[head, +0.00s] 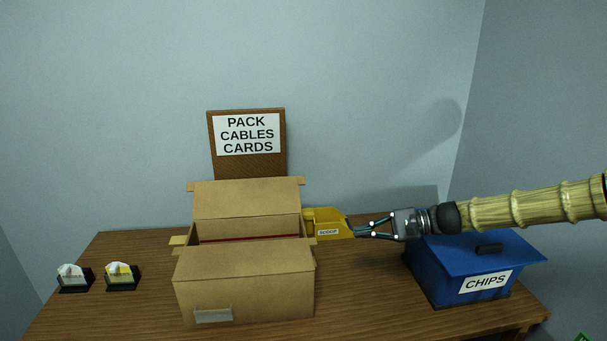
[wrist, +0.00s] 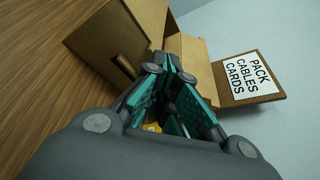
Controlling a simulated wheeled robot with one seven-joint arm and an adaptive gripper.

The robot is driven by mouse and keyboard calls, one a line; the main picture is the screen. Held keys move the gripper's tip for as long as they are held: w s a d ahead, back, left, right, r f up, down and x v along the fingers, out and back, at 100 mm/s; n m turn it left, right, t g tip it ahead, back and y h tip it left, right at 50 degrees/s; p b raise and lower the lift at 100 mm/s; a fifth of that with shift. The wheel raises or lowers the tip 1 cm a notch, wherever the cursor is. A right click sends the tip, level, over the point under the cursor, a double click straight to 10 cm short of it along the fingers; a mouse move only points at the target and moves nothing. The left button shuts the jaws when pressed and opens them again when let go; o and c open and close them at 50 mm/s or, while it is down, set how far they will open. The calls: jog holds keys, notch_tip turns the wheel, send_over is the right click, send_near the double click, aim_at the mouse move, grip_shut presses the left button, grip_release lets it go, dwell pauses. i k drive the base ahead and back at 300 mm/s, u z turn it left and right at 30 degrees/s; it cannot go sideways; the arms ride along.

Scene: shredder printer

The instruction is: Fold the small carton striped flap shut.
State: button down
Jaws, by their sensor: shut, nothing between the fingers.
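The carton (head: 245,294) is a brown cardboard box, open at the top, standing mid-table. Its back flap (head: 246,199) stands up, and small side flaps stick out left and right. A thin red line shows inside the opening; I cannot make out stripes on any flap. My gripper (head: 357,232) is shut and empty, to the right of the carton, beside the yellow scoop bin. In the wrist view, the shut fingers (wrist: 160,68) point towards the carton (wrist: 103,42), whose side and a flap show beyond them. I cannot tell whether they touch anything.
A yellow bin (head: 328,222) labelled SCOOP stands behind right of the carton. A blue CHIPS box (head: 450,270) stands below my arm. Two small holders (head: 75,279) (head: 122,276) sit at the left. A PACK CABLES CARDS sign (head: 247,136) stands behind.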

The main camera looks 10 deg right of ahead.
aim_at(278, 195)
jog(key=i, duration=0.95)
